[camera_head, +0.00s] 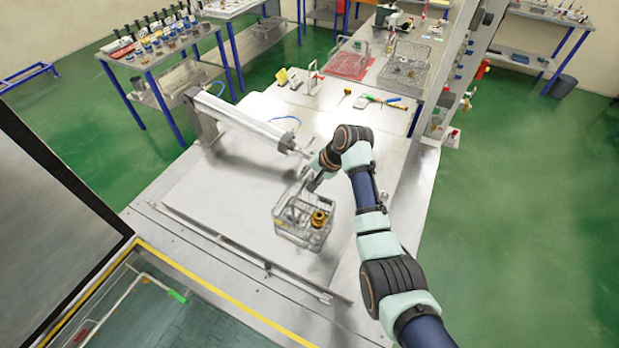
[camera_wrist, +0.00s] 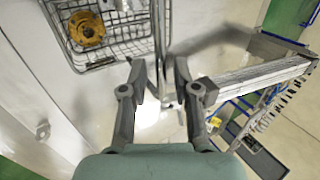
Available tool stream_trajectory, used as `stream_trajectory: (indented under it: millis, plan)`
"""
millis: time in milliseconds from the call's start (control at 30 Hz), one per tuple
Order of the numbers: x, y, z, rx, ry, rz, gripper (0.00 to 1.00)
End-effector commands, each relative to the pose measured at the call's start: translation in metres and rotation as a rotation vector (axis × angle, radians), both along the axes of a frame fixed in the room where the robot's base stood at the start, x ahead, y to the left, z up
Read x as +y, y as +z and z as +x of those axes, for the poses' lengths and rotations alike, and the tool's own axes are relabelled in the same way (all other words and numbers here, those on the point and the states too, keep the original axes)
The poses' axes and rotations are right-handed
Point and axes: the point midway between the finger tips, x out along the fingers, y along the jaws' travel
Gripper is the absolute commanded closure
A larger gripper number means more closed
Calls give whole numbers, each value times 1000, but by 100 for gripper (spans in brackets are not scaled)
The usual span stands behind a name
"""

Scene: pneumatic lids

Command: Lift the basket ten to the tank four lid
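The basket (camera_head: 290,231) is a wire basket with a tall handle and brass-coloured parts inside. It appears to rest on the pale, flat tank lid (camera_head: 215,205), near the lid's right side. In the wrist view the basket (camera_wrist: 118,50) is at the upper left, with a golden ring-like part in it. My gripper (camera_head: 312,183) is at the top of the basket's handle. In the wrist view my gripper (camera_wrist: 161,78) has its fingers apart, with the upright handle rod between them and gaps on both sides. Exact contact is hidden in the head view.
A pneumatic cylinder (camera_head: 245,122) reaches across the lid behind the basket. A red-bottomed basket (camera_head: 346,66) and another wire basket (camera_head: 405,72) stand on the bench behind. A dark-floored, yellow-edged tank (camera_head: 190,325) is open in front. The lid's left part is clear.

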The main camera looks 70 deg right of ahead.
Motion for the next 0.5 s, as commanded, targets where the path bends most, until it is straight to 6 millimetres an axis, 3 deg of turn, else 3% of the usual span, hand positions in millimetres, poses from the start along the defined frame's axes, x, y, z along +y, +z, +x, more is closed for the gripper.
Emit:
stream_trajectory:
  millis: [300, 500]
  plan:
    - [1, -1, -1, 3, -1, 3, 62]
    - [0, 27, -16, -1, -1, -2, 62]
